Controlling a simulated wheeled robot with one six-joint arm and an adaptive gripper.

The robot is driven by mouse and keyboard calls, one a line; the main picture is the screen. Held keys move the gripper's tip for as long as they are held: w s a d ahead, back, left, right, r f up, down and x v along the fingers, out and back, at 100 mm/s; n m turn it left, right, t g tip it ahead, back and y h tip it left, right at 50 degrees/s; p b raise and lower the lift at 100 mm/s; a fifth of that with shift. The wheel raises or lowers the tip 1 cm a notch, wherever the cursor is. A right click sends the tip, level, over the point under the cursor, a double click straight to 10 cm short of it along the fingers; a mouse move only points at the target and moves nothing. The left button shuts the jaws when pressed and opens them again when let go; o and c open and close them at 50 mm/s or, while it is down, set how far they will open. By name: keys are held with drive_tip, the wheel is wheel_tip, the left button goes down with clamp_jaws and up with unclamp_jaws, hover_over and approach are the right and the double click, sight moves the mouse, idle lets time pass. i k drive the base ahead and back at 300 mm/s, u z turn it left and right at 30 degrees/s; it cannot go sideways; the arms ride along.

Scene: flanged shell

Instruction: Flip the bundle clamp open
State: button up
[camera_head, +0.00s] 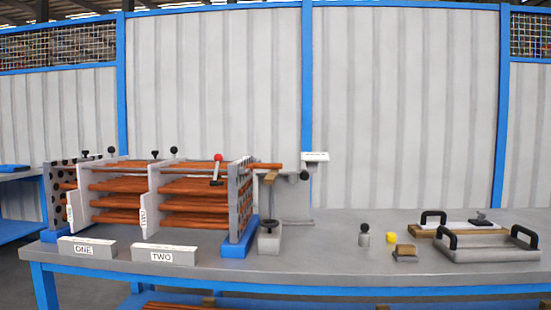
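A tube bundle of several copper-coloured tubes (120,187) lies level through upright pale plates on the bench's left side. At its right end stands a grey perforated end plate (240,200) on a blue foot (238,244). A lever with a red ball knob (217,157) stands near upright at the bundle's upper right. It looks like the bundle clamp's handle, but I cannot tell whether the clamp is shut. My gripper is not in view.
Blocks labelled ONE (86,248) and TWO (165,256) sit along the front of the grey bench (330,262). A grey stand (290,195) is right of the bundle. A handled tray (485,248) and a yellow piece (391,238) are farther right.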

sight(218, 158)
drive_tip(key=u, duration=1.2)
drive_tip(key=i, duration=1.65)
drive_tip(key=z, duration=2.95)
drive_tip(key=k, duration=1.15)
drive_tip(key=u, duration=0.05)
